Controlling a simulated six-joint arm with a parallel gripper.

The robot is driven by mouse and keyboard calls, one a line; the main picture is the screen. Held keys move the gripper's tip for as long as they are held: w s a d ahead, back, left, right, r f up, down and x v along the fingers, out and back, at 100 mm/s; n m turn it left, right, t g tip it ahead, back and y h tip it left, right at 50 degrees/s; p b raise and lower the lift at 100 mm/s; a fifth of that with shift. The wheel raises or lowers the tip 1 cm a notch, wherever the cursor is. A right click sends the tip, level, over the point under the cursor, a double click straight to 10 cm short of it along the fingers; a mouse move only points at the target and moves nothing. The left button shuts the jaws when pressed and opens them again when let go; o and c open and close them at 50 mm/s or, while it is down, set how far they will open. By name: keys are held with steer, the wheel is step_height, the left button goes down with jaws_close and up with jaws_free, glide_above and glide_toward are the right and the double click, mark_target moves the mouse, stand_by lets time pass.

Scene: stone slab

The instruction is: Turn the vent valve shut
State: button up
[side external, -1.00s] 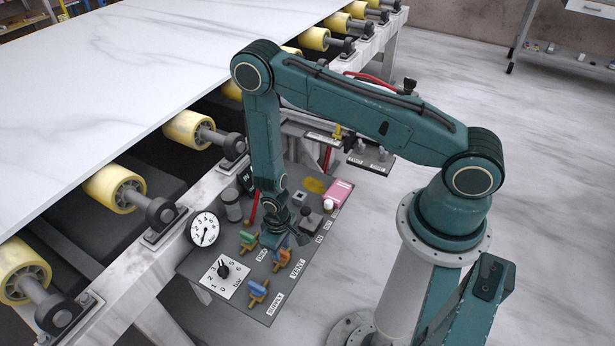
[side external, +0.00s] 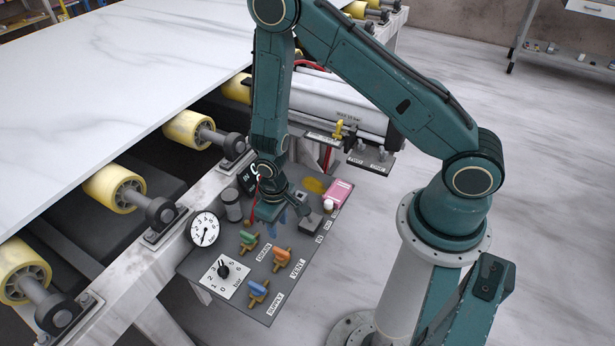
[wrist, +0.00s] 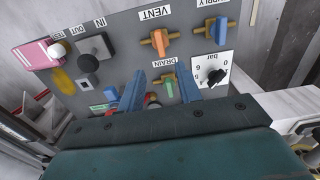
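The vent valve (side external: 283,254) has an orange handle and a brass body, and sits by the VENT label on the grey panel. It shows near the top of the wrist view (wrist: 160,42), where its handle lies crosswise to the brass body. My gripper (side external: 276,218) is above the panel, up and back from the vent valve and not touching it. In the wrist view, the two blue fingers (wrist: 160,76) are apart with nothing gripped between them. The green-handled drain valve (side external: 249,239) shows beyond the gap between the fingers.
The blue-handled supply valve (side external: 258,289) is near the panel's front edge. A pressure gauge (side external: 204,229) and a bar selector knob (side external: 223,271) stand to the left. A pink box (side external: 341,193) lies at the panel's far end. Rollers and a marble slab (side external: 110,75) border the left.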

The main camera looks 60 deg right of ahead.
steer(key=shift+r, duration=1.1)
